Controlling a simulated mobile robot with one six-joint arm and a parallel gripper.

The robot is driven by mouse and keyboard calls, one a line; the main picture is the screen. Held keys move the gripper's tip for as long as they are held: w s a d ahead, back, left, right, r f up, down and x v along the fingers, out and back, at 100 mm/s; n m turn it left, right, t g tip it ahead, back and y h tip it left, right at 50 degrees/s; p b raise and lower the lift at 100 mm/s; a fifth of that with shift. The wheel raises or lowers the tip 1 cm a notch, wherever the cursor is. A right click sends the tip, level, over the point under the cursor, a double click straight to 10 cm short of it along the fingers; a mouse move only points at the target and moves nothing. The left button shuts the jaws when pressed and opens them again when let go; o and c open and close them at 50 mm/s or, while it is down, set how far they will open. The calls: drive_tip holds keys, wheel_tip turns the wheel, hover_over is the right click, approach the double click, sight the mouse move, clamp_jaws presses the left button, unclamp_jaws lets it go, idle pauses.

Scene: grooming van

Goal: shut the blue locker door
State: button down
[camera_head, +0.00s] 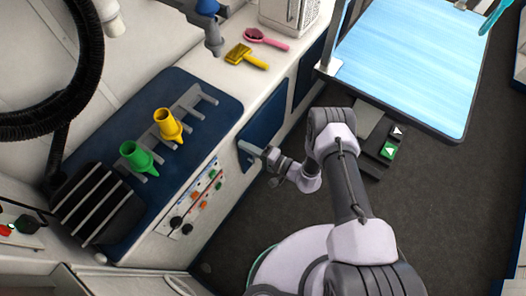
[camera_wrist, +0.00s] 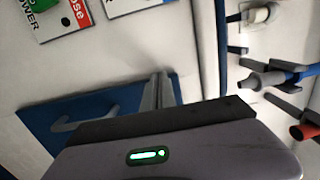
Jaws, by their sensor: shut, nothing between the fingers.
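The blue locker door (camera_head: 264,124) is a dark blue panel on the front of the white counter. In the wrist view it shows as a blue panel (camera_wrist: 45,112) on a pale wall, with a light bar handle (camera_wrist: 88,130). My gripper (camera_head: 244,148) is at the door's lower, near end in the head view. Its fingers (camera_wrist: 160,88) are shut and empty, over the door's edge in the wrist view. I cannot tell whether they touch the door. The door looks close to the counter front; any small gap is hidden by my gripper.
A second dark blue panel (camera_head: 309,72) is farther along the counter. A control panel (camera_head: 194,200) with knobs is nearer. Green (camera_head: 136,156) and yellow (camera_head: 167,124) nozzles and brushes (camera_head: 245,56) sit on top. A blue grooming table (camera_head: 415,60) stands right; dark floor (camera_head: 300,205) lies between.

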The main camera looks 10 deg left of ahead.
drive_tip(key=shift+w+a+r, duration=0.15)
drive_tip(key=shift+r, duration=0.15)
drive_tip(key=p+v, duration=0.5)
drive_tip(key=v, duration=1.3)
drive_tip(key=w+d+r+n+g+h, duration=0.1)
drive_tip(key=w+r+n+g+h, duration=0.2)
drive_tip(key=r, duration=1.1)
drive_tip(key=r+n+g+h, duration=0.1)
drive_tip(key=r+g+h, duration=0.3)
drive_tip(key=r, duration=1)
drive_tip(key=s+d+r+m+t+h, duration=0.2)
drive_tip(key=s+d+r+t+h, duration=0.1)
drive_tip(key=s+r, duration=0.4)
drive_tip(key=s+d+r+m+t+h, duration=0.2)
drive_tip(key=s+d+r+t+h, duration=0.2)
drive_tip(key=s+r, duration=0.4)
wheel_tip(320, 180, up, 5)
drive_tip(key=shift+d+f+m+h, duration=0.15)
drive_tip(key=shift+d+m+h, duration=0.2)
drive_tip(key=shift+h, duration=0.25)
drive_tip(key=shift+s, duration=0.1)
